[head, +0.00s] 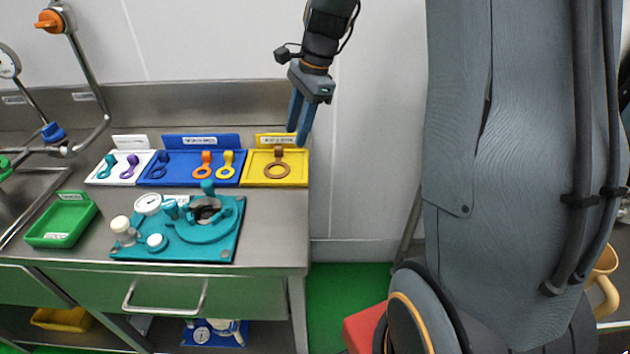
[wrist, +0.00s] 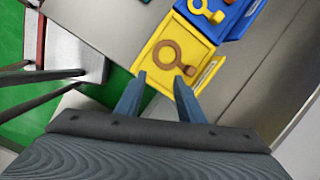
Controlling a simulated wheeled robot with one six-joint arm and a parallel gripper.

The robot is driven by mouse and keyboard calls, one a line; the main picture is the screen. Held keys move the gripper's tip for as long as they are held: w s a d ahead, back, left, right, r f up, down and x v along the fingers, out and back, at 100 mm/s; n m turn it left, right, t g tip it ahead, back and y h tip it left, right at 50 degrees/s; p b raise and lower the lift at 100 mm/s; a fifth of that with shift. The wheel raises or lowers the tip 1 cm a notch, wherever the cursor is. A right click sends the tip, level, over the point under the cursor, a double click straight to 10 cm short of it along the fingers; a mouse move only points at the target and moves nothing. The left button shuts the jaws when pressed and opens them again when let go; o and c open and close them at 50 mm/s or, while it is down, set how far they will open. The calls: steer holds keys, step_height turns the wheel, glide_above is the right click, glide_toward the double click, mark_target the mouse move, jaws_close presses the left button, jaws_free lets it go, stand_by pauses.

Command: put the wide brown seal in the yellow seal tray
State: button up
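The wide brown seal (head: 268,171), a ring with a tab, lies flat inside the yellow seal tray (head: 300,180) at the right end of the steel bench. In the wrist view the brown seal (wrist: 156,55) also lies within the walls of the yellow tray (wrist: 147,47), ahead of my fingertips. My gripper (head: 296,137) hangs above the tray's back right side, fingers pointing down. In the wrist view my gripper (wrist: 160,77) has its blue fingers apart with nothing between them. The fingers are clear of the seal.
A blue tray (head: 176,177) with several coloured seals and a white tray (head: 101,177) stand left of the yellow one. A teal fixture (head: 220,243) sits in front. A green tray (head: 60,222) is at the left. Bench ends just right of the yellow tray.

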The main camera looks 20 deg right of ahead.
steer(key=s+a+f+n+h, duration=0.1)
steer(key=s+f+n, duration=0.1)
steer(key=s+n, duration=0.6)
steer(key=s+a+f+n+h, duration=0.1)
steer(key=s+f+n, duration=0.2)
steer(key=s+n, duration=0.6)
steer(key=s, duration=0.3)
steer(key=shift+s+a+f+h, duration=0.25)
steer(key=shift+h, duration=0.15)
